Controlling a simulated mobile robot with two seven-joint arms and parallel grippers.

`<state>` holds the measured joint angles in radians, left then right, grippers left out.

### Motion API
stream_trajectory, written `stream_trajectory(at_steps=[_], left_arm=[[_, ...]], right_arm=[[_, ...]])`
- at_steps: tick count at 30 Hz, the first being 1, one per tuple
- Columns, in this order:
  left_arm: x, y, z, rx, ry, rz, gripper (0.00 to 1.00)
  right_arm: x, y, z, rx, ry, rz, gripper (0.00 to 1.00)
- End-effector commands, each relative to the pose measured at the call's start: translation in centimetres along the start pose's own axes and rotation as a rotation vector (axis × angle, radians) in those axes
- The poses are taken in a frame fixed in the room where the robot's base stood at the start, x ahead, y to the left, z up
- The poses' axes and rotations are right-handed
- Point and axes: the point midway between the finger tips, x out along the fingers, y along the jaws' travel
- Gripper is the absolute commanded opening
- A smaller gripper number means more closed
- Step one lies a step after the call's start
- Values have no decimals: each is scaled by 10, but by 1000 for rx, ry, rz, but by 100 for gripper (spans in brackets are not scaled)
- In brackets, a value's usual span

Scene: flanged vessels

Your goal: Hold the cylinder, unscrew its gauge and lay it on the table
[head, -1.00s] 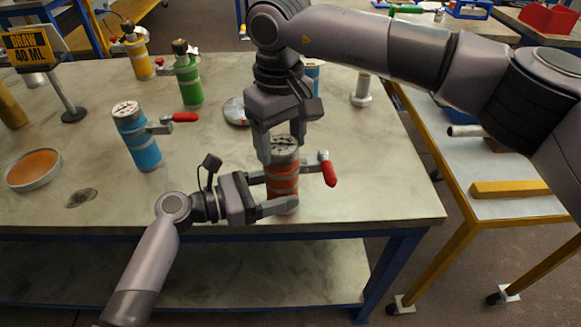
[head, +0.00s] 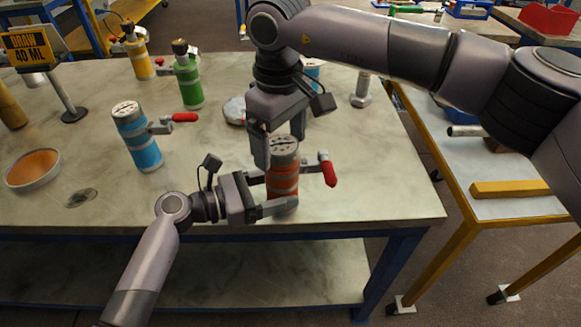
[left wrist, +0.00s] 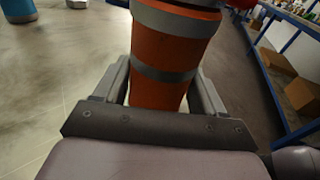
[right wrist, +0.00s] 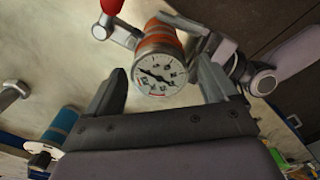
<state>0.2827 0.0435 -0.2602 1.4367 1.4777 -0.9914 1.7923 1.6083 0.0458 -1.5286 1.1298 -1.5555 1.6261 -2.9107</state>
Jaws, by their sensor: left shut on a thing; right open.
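The orange cylinder (head: 283,184) with grey bands stands upright near the table's front edge. A red-handled valve (head: 327,171) sticks out to its right. Its round gauge (head: 284,146) sits on top, and the right wrist view shows the white dial (right wrist: 160,73). My left gripper (head: 268,194) is shut on the cylinder body, one finger on each side, as the left wrist view also shows (left wrist: 158,85). My right gripper (head: 280,148) is open above the cylinder, pointing down. In the right wrist view the dial lies between and just beyond its fingers (right wrist: 162,88).
A blue cylinder (head: 138,140) with a red-handled valve stands to the left. A green cylinder (head: 188,80) and a yellow one (head: 138,55) are farther back. An orange dish (head: 33,169) and a sign (head: 33,48) are at left. The table (head: 370,190) right of the cylinder is bare.

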Motion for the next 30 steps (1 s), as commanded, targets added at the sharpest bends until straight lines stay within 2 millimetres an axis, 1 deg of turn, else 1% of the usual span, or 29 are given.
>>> stream_trajectory(at_steps=[30], left_arm=[[0,0,0,0,0,0,46]], right_arm=[[0,0,0,1149,0,1,86]])
